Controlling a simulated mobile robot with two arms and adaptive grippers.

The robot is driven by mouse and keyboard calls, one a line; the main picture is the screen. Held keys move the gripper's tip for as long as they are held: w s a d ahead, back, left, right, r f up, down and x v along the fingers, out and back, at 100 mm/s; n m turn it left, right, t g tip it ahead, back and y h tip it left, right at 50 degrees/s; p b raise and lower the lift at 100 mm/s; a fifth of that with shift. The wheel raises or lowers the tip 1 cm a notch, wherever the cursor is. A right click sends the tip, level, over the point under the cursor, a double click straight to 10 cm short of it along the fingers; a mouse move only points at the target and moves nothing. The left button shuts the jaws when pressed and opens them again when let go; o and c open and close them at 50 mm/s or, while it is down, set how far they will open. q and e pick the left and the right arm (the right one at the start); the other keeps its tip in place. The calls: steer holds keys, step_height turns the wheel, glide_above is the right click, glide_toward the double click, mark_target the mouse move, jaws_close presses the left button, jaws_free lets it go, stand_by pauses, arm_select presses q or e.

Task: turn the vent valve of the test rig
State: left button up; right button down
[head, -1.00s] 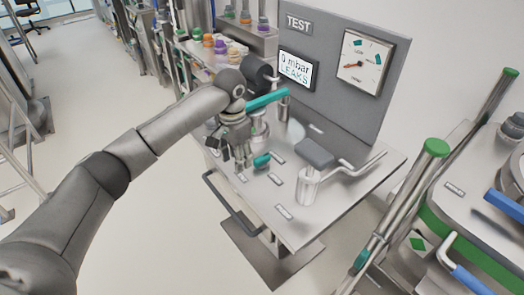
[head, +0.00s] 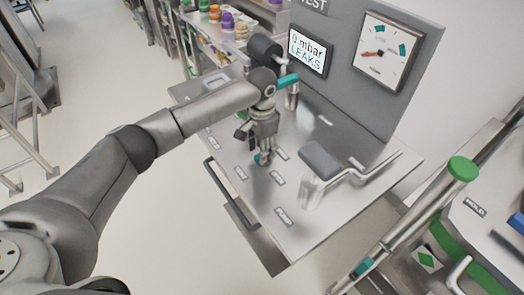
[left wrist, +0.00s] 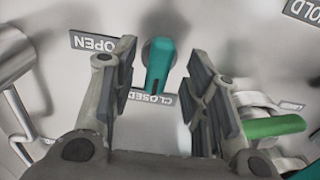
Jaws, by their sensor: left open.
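The vent valve's short teal handle (left wrist: 158,68) sits on the rig's steel top in the left wrist view. It lies between an OPEN label (left wrist: 93,42) and a CLOSED label (left wrist: 152,98), with its free end towards CLOSED. My left gripper (left wrist: 163,58) is open, with one finger on each side of the handle and gaps visible. In the head view my left gripper (head: 259,152) points down at the teal handle, which it mostly hides. My right gripper is not in view.
The display (head: 307,49) reads 0 mbar LEAKS, beside a dial gauge (head: 383,50) on the grey panel (head: 345,95). A green handle (left wrist: 275,127) is near the right finger.

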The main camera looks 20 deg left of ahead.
arm_select(q)
step_height(320, 180, down, 3)
steer(key=shift+r, duration=0.15)
steer(key=c, duration=0.4)
jaws_close()
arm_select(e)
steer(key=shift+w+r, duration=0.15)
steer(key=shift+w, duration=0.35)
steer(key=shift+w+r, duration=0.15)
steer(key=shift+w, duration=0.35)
